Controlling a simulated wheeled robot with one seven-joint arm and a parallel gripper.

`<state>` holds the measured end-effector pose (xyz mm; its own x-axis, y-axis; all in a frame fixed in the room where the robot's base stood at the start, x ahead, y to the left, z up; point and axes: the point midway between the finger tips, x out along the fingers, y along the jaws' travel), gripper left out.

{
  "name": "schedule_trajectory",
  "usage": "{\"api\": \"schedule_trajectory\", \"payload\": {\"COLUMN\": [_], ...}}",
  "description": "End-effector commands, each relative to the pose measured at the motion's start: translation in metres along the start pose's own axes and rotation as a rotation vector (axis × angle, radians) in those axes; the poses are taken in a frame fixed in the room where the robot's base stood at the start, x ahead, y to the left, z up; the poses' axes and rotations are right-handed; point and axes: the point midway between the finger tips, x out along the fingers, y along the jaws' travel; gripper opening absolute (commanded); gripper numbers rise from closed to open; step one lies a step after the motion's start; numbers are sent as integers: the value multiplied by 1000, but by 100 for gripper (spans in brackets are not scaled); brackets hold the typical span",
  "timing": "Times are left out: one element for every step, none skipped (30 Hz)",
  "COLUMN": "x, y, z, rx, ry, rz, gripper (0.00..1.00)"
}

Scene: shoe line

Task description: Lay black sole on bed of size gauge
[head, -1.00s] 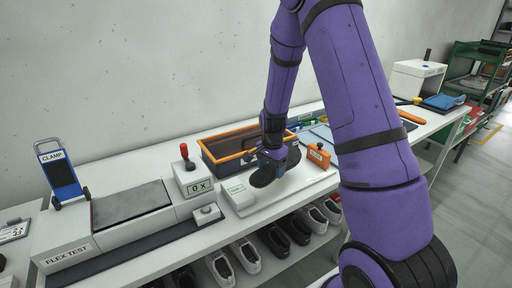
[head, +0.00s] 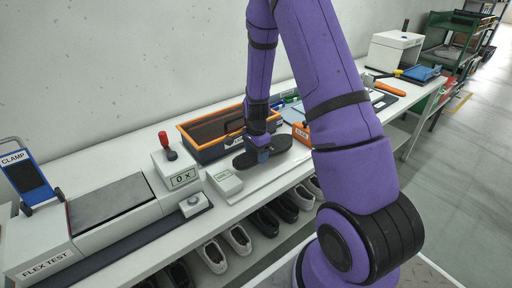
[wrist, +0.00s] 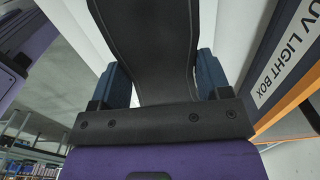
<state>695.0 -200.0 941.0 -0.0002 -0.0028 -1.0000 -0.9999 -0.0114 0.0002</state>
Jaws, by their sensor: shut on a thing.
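A black sole (head: 245,160) is held in my gripper (head: 262,153), whose blue fingers close on its two sides. In the wrist view the sole (wrist: 150,45) runs between the fingers of my gripper (wrist: 162,82) and away from it. The size gauge has a pale bed (head: 268,177), a white block (head: 225,182) at its left end and an orange slider (head: 301,133) at its right. The sole lies lengthwise over the bed, between block and slider. I cannot tell whether it touches the bed.
An orange-rimmed dark box (head: 205,133) stands right behind the gauge; its label reads UV LIGHT BOX in the wrist view (wrist: 292,60). A flex tester (head: 110,215) and a counter box with a red knob (head: 176,172) stand left. Several shoes (head: 240,238) sit below the bench.

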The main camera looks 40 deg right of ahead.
Motion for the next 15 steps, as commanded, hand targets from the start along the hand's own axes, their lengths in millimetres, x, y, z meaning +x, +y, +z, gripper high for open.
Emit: {"api": "schedule_trajectory", "payload": {"x": [5,8,11,14,16,19,22,24,27,28,30,32,34,35,37], "y": [0,0,0,0,0,0,0,0,0,0,0,0,0,0,0], "z": [0,0,0,0,0,1,0,1,0,0,1,1,1,0,0], "rx": [0,0,0,0,-1,-1,-1,0,0,0,0,0,0,0,-1], "ry": [0,0,-1,-1,-1,-1,-1,-1,-1,-1,-1,-1,-1,-1,-1], "rz": [1,1,1,1,1,1,0,0,0,0,0,0,0,0,0], "gripper": [40,40,40,40,40,40,40,40,40,40,40,40,40,40,40]}}
